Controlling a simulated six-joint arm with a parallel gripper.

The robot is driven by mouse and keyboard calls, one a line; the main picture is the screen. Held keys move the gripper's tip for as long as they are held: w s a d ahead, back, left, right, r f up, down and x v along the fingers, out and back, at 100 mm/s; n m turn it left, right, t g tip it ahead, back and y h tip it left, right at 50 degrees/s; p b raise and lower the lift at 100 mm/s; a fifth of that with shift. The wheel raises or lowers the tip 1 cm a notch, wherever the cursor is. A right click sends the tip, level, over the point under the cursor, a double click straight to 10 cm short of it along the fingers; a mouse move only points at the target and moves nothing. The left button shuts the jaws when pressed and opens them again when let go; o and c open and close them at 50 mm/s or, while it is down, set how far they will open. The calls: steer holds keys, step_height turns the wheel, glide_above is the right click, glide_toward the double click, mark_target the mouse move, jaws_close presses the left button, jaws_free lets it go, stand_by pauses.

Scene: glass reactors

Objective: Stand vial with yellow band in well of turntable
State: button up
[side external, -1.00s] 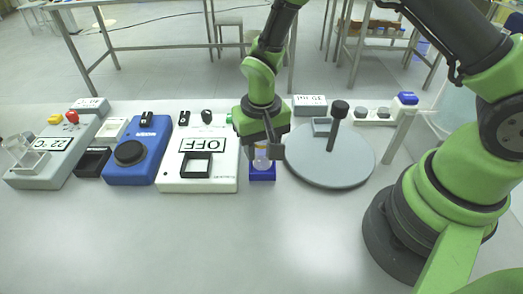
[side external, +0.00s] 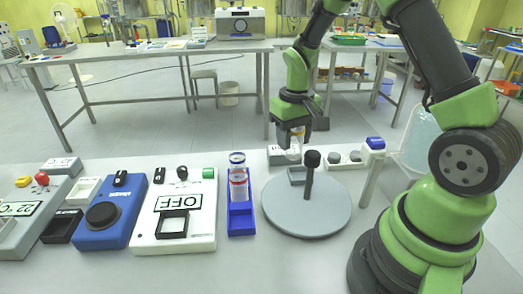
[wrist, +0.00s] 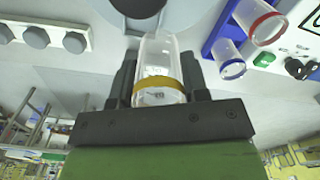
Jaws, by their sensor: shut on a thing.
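My gripper (side external: 290,138) is shut on the clear vial with the yellow band (wrist: 159,92). In the wrist view the fingers press it from both sides and its clear end points away from the palm. In the side view the vial (side external: 294,151) is a pale shape below the fingers, raised behind the turntable's far edge. The turntable (side external: 300,222) is a flat grey disc with a black-knobbed post (side external: 311,168). A small grey block (side external: 297,175) stands at its far side; I cannot make out its well opening.
A blue rack (side external: 241,220), left of the turntable, holds vials with a red band (wrist: 262,22) and a blue band (wrist: 231,68). The white OFF box (side external: 176,229) is farther left.

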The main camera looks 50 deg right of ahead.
steer(key=shift+s+d+f, duration=0.2)
steer(key=shift+d+f, duration=0.2)
steer(key=shift+f, duration=0.3)
steer(key=shift+s+d+f, duration=0.15)
steer(key=shift+d+f, duration=0.2)
steer(key=shift+f, duration=0.4)
steer(key=shift+s+d+f, duration=0.2)
steer(key=shift+d+f, duration=0.2)
steer(key=shift+f, duration=0.3)
steer(key=shift+f, duration=0.7)
steer(key=shift+f, duration=0.4)
steer(key=shift+f, duration=0.1)
steer(key=shift+f, duration=0.35)
